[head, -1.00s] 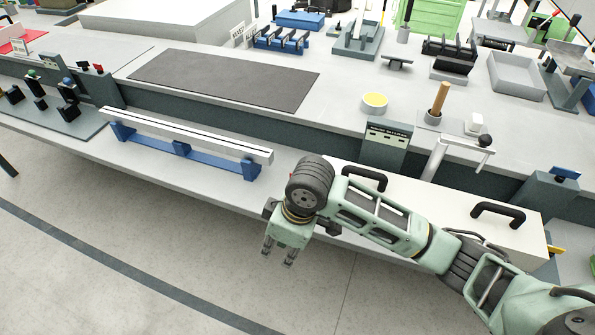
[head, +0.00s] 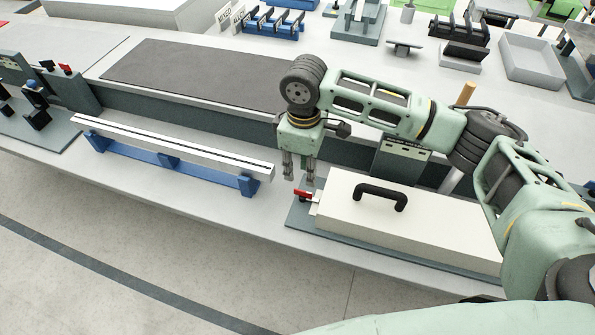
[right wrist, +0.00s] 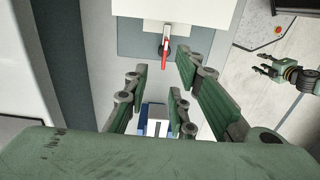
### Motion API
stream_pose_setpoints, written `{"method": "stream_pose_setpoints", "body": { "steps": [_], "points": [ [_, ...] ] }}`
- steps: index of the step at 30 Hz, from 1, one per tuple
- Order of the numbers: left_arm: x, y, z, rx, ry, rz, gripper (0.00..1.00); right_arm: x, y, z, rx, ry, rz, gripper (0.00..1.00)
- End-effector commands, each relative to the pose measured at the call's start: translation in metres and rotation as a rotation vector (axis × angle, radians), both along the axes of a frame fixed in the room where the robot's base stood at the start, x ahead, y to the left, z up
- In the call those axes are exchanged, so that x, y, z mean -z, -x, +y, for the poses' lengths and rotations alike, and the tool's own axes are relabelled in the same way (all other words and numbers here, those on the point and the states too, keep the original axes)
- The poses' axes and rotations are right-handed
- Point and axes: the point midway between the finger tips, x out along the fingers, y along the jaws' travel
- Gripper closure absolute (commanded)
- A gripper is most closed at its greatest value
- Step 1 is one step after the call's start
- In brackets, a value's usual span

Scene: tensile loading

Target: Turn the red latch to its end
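The red latch (head: 303,194) sits at the left end of a white box (head: 420,222) with a black handle (head: 381,194). In the right wrist view the latch (right wrist: 165,44) is a thin red lever at top centre, pointing down the picture from the box's edge. My right gripper (head: 298,178) points down, close above the latch in the head view. In the right wrist view its fingers (right wrist: 161,88) are apart with nothing between them, and the latch lies beyond their tips. My left gripper (right wrist: 267,64) appears at the right edge of that view, small, fingers apart, away from the latch.
The box rests on a dark base plate (head: 296,217) near the bench's front edge. A long white bar on a blue stand (head: 165,160) lies to the left. A grey machine panel (head: 400,158) stands behind the box. The floor in front is clear.

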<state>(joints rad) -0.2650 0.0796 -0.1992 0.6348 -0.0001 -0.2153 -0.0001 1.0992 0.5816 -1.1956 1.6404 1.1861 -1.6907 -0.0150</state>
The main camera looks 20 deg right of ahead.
Motion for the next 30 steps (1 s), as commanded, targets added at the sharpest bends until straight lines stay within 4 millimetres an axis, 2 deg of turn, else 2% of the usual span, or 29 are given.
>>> {"method": "stream_pose_setpoints", "body": {
  "steps": [4,9,12,16,23,26,30],
  "points": [
    [-0.002,0.019,0.001,-0.001,-0.001,0.025,0.6,0.019,0.002,0.0,0.0,0.002,0.005,0.77],
    [-0.004,0.057,0.003,-0.001,-0.007,0.082,0.6,0.047,0.002,-0.001,0.0,0.002,0.004,0.77],
    [-0.005,0.067,0.004,-0.001,-0.007,0.096,0.6,0.061,0.002,0.0,-0.001,0.002,0.004,0.77],
    [-0.006,0.06,0.003,-0.001,-0.007,0.084,0.6,0.071,0.002,0.0,0.0,0.002,0.003,0.77],
    [-0.008,0.023,0.0,0.0,0.0,0.03,0.6,0.075,0.002,0.0,-0.002,0.001,0.001,0.77],
    [-0.008,0.022,0.0,0.0,-0.001,0.028,0.6,0.075,0.002,0.0,-0.002,0.001,0.001,0.78],
    [-0.007,0.03,0.001,0.001,-0.002,0.041,0.6,0.075,0.002,0.0,-0.002,0.001,0.001,0.91]
  ]
}}
